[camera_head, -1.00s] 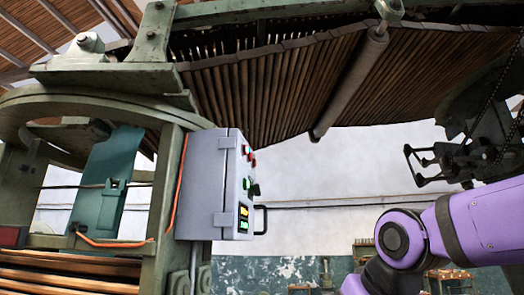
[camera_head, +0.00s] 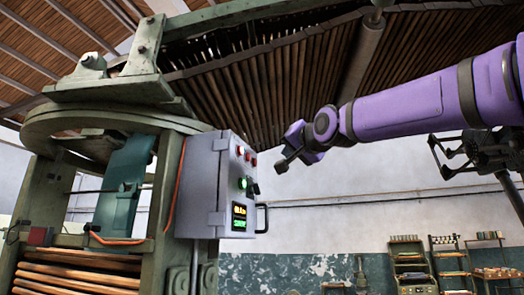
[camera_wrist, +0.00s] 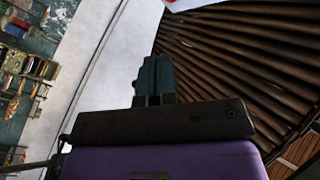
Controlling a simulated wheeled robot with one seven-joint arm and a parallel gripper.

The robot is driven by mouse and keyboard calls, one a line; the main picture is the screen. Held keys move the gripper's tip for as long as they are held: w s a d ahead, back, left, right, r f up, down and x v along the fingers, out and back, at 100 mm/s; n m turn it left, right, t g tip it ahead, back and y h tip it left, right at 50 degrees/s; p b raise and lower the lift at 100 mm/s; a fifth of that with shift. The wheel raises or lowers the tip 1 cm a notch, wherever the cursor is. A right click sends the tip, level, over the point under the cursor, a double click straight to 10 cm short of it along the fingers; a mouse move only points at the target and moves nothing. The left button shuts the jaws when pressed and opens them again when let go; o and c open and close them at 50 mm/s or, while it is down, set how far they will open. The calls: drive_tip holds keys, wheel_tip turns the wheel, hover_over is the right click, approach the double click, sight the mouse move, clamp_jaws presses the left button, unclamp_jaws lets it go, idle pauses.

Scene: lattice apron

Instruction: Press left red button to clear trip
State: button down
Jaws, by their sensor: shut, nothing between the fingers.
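The grey control box (camera_head: 205,185) is mounted on the green machine post at centre left in the head view. Small red buttons or lamps (camera_head: 248,157) sit in a row high on its front face, seen at a steep angle. The leftmost one (camera_head: 240,150) looks pale and bright. A green button (camera_head: 243,183) and a dark knob (camera_head: 254,188) are below. My gripper (camera_head: 280,167) is to the right of the box's front face, apart from it, at about the height of the buttons. In the wrist view its fingers (camera_wrist: 155,75) are shut and empty.
A lit display (camera_head: 239,215) and a black handle (camera_head: 263,218) are on the box's lower front. A slatted lattice apron (camera_head: 290,90) hangs above. Shelves (camera_head: 410,262) stand far back right. Free air lies between my gripper and the box.

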sight(240, 150)
drive_tip(key=shift+w+a+r+t+y, duration=0.1)
drive_tip(key=shift+a+r+t+y, duration=0.05)
drive_tip(key=shift+r, duration=0.4)
drive_tip(key=shift+a+r+t+y, duration=0.15)
drive_tip(key=shift+r, duration=0.4)
drive_tip(key=shift+a, duration=0.1)
drive_tip(key=w+a, duration=0.3)
drive_tip(key=a, duration=0.5)
drive_tip(key=shift+w+a, duration=0.1)
idle(1.6)
